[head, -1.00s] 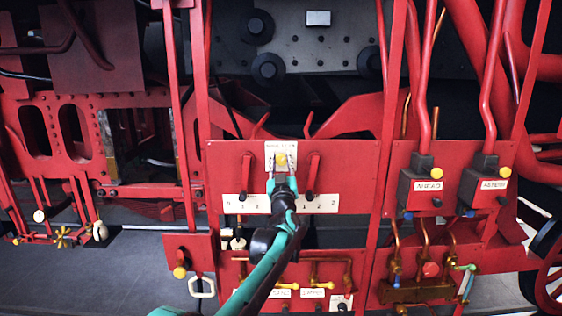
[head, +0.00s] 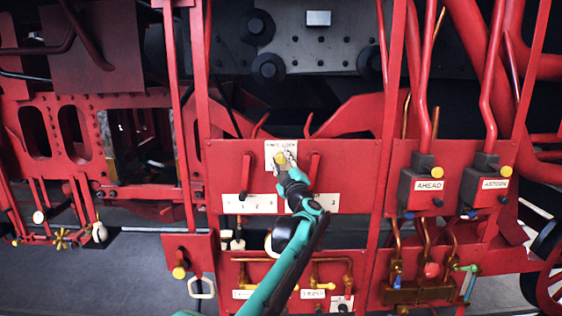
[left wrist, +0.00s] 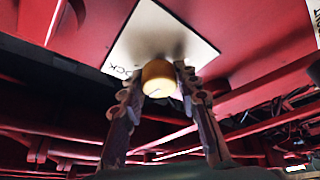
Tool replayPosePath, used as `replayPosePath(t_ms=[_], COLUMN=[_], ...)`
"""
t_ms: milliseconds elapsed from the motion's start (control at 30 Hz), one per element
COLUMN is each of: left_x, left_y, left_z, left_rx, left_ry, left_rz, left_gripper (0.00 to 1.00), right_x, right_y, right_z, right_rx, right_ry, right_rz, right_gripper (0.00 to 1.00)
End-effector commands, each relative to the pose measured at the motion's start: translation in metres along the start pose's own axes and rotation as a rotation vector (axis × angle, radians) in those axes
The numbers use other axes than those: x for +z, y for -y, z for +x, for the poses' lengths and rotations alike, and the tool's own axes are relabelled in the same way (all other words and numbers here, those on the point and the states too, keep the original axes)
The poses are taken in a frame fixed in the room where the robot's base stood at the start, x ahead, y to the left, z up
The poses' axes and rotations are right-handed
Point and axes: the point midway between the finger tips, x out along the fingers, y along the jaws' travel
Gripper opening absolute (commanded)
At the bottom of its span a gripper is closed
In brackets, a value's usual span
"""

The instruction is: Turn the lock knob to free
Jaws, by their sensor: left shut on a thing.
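The yellow lock knob (head: 279,159) sits on a white label plate (head: 287,147) at the top middle of a red panel. My left gripper (head: 284,168) reaches up to it from below, turned at a slant. In the left wrist view the knob (left wrist: 159,78) stands between the two fingers of my left gripper (left wrist: 160,88), which is shut on it. The plate (left wrist: 190,45) appears tilted in that view, with part of its lettering visible. The knob's pointing direction cannot be read clearly. My right gripper does not show.
Red levers (head: 246,175) and (head: 315,172) flank the knob, with white number scales below, partly covered by my arm. At right are the AHEAD box (head: 426,186) and a second lever box (head: 491,184). Copper pipes (head: 325,272) run below the panel.

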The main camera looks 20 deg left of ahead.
Motion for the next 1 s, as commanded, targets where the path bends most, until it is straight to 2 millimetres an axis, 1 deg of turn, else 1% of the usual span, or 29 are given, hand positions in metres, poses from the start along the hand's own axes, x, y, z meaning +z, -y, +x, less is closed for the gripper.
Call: replayPosePath(t_ms=[600, 800, 1000], left_x=[-0.001, -0.001, -0.001], left_y=[-0.001, -0.001, -0.001], left_z=[0.001, 0.001, 0.001], left_rx=[-0.217, -0.273, -0.312], left_ry=[-0.020, -0.026, -0.029], left_rz=[-0.534, -0.671, -0.767], left_gripper=[0.03, 0.03, 0.03], right_x=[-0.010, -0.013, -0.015], right_y=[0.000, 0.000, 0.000], right_z=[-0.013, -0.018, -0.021], right_rx=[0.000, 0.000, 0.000], right_ry=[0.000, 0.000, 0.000], right_rz=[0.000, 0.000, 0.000], right_gripper=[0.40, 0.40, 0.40])
